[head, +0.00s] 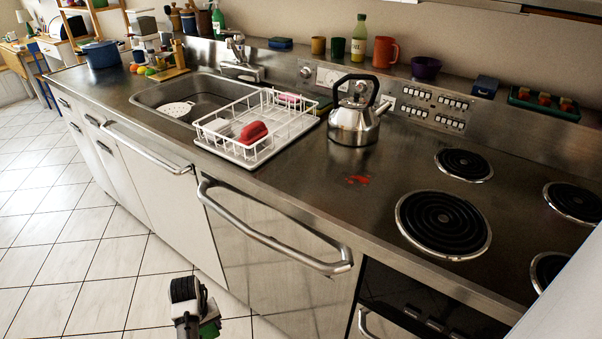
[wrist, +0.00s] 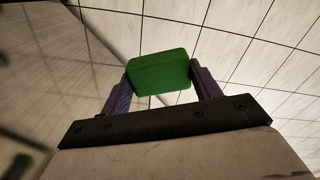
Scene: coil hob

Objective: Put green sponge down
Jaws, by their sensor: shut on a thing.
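My gripper (wrist: 160,82) is shut on the green sponge (wrist: 158,72), which sits between its two fingers in the wrist view. In the head view my gripper (head: 205,322) is low at the bottom, in front of the cabinet fronts and over the tiled floor. The steel countertop (head: 300,184) is above and beyond the gripper, and the sponge touches nothing but the fingers.
A white dish rack (head: 245,157) holding a red item (head: 253,132) stands beside the sink (head: 205,88). A kettle (head: 354,122) stands right of it. A red spill (head: 357,180) lies on the counter before the coil burners (head: 443,222). Door handles (head: 275,245) stick out in front.

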